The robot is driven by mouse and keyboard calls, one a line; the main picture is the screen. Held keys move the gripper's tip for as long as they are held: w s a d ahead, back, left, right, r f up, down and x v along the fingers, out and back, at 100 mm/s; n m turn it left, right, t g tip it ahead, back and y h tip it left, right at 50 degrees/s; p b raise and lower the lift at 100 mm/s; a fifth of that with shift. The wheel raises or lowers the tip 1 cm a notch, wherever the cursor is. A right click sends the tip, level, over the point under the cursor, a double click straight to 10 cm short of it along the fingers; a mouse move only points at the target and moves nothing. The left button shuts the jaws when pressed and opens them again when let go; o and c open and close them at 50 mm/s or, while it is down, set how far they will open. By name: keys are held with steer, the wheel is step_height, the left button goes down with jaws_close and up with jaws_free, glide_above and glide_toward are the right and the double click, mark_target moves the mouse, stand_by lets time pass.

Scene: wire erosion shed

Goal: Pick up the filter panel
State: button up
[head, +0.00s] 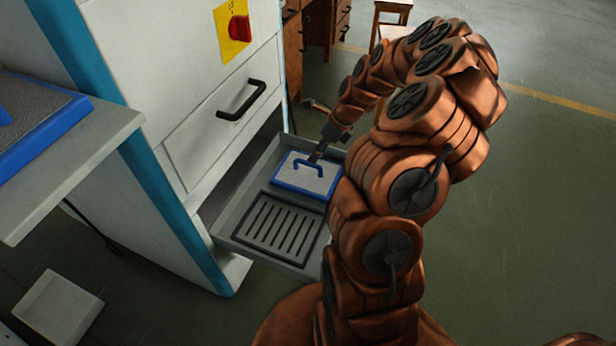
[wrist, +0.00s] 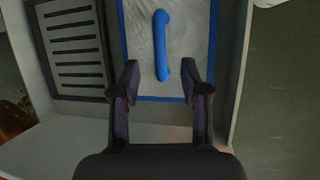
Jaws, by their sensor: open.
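The filter panel (head: 303,177) is a flat grey panel with a blue frame and a raised blue handle. It lies in the open drawer (head: 232,222) of the white machine, beside a dark slotted grate. In the wrist view the filter panel (wrist: 193,62) fills the upper middle, with its blue handle (wrist: 161,45) running lengthwise. My gripper (wrist: 163,80) is open, one finger on each side of the handle's near end. In the head view my gripper (head: 316,158) is just over the panel's handle. I cannot tell whether the fingers touch the panel.
The dark slotted grate (head: 272,228) lies in the drawer's near part; it shows left of the panel in the wrist view (wrist: 74,50). The machine front has a black handle (head: 241,101) and a red knob (head: 239,28) above. A grey shelf (head: 90,150) juts out at left. Floor at right is clear.

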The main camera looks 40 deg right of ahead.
mark_target(308, 164)
steer(key=b+x, duration=0.1)
steer(key=x, duration=0.5)
steer(key=shift+w+a+f+b, duration=0.1)
steer(key=shift+w+a+b, duration=0.15)
steer(key=shift+b, duration=0.1)
steer(key=shift+d, duration=0.1)
jaws_close()
